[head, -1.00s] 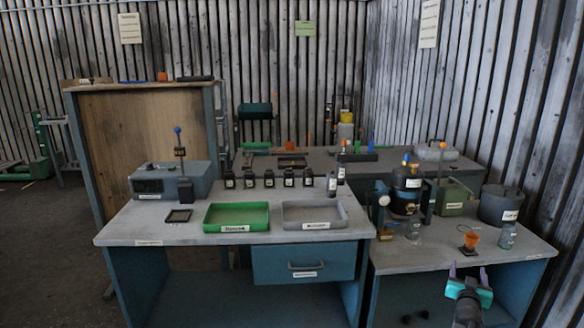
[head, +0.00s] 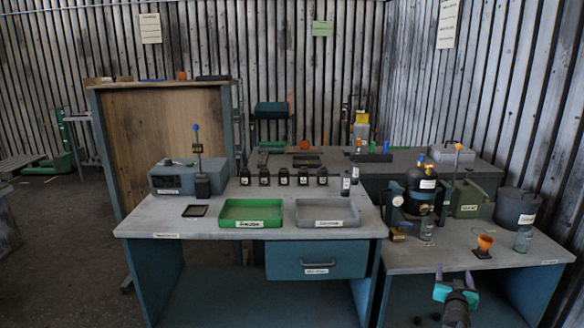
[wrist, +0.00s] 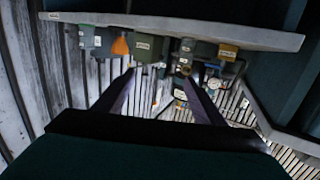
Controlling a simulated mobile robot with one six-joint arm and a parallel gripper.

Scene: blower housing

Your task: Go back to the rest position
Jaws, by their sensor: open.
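My gripper (head: 454,275) is at the lower right of the head view, in front of the right bench (head: 420,262) and apart from it. Its two purple-grey fingers stand apart with nothing between them. In the wrist view my gripper (wrist: 158,82) also shows open and empty, and the bench with its objects appears upside down beyond the fingertips.
The left bench (head: 140,228) carries a green tray (head: 251,228), a grey tray (head: 328,224) and several small black bottles. The right bench holds a black pressure vessel (head: 422,183), an orange funnel (head: 485,243), a glass jar (head: 523,240) and a dark pot (head: 516,208). Open floor lies left.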

